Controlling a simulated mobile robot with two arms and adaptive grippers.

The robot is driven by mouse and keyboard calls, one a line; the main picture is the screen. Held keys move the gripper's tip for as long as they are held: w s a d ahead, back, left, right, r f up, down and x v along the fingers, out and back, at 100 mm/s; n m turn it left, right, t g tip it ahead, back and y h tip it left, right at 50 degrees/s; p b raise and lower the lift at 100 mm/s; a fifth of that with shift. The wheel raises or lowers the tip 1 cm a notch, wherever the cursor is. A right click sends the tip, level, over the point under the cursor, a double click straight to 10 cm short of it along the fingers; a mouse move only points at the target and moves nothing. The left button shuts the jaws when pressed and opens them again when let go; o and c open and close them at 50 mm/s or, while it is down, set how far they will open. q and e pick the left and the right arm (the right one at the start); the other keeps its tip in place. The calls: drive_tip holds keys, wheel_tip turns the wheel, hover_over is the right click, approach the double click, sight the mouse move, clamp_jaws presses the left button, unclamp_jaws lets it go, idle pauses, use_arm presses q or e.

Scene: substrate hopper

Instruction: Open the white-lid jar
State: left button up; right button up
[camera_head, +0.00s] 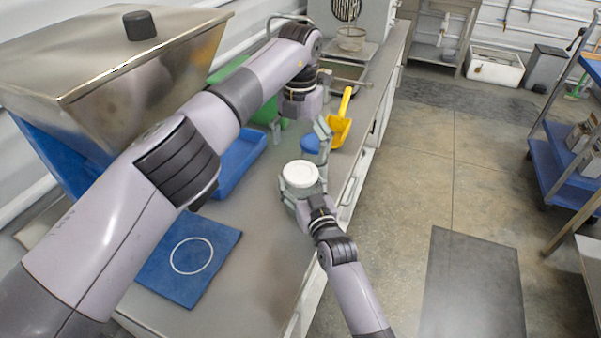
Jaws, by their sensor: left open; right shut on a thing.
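The white-lid jar (300,175) stands at the right edge of the grey counter, its round white lid on top facing up. My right gripper (299,202) is shut on the jar's body from the near side; its fingers partly hide the body. My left gripper (300,135) is higher and farther back, open and empty, with its fingers pointing down. One finger is on the left and the other comes down on the right, close behind the lid. The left gripper is apart from the lid.
A blue mat (214,281) with a white ring lies on the near counter (255,260). A blue tray (238,163), a blue lid-like object (310,144) and a yellow scoop (339,127) are farther back. A metal hopper (120,60) stands at left.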

sight(301, 171)
use_arm(q)
drive_tip(key=m, duration=0.4)
drive_tip(key=shift+d+m, duration=0.1)
drive_tip(key=shift+m, duration=0.2)
use_arm(e)
clamp_jaws()
use_arm(q)
drive_tip(key=m, duration=1)
drive_tip(key=shift+d+m, duration=0.1)
drive_tip(key=shift+m, duration=0.3)
drive_tip(key=m, duration=0.7)
drive_tip(key=shift+r, duration=0.1)
drive_tip(key=m, duration=0.3)
drive_tip(key=shift+m, duration=0.3)
drive_tip(key=m, duration=0.4)
drive_tip(key=shift+r, duration=0.15)
drive_tip(key=shift+f+m, duration=0.4)
drive_tip(key=shift+f, duration=3.6)
